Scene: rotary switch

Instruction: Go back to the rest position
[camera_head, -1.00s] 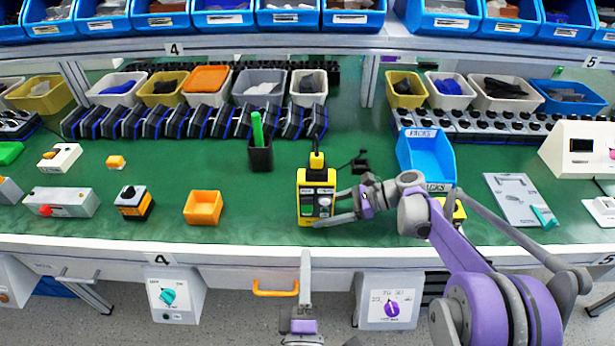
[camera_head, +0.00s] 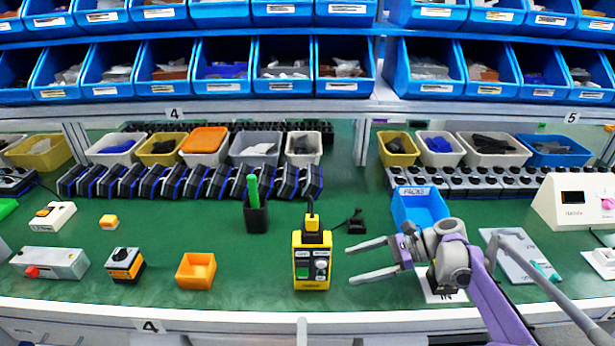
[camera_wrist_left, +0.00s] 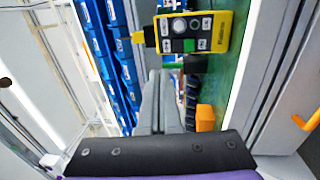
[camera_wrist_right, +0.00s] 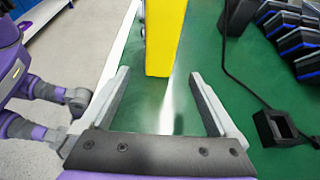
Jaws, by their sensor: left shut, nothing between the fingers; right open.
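The yellow control box (camera_head: 311,262), with a rotary knob and buttons on its face, stands upright on the green bench. My right gripper (camera_head: 350,266) is open and empty to its right, with a gap between fingertips and box. In the right wrist view the yellow side of the box (camera_wrist_right: 165,38) shows ahead of the open fingers. My left gripper (camera_head: 302,332) shows only as a tip at the bottom edge of the head view. In the left wrist view its fingers (camera_wrist_left: 160,75) are shut and empty, apart from the box (camera_wrist_left: 195,33).
An orange bin (camera_head: 196,270), a black cup with a green stick (camera_head: 254,216) and a blue tray (camera_head: 418,206) stand on the bench. A black holder (camera_head: 356,222) lies behind my right gripper. Shelves of blue bins (camera_head: 225,75) rise behind.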

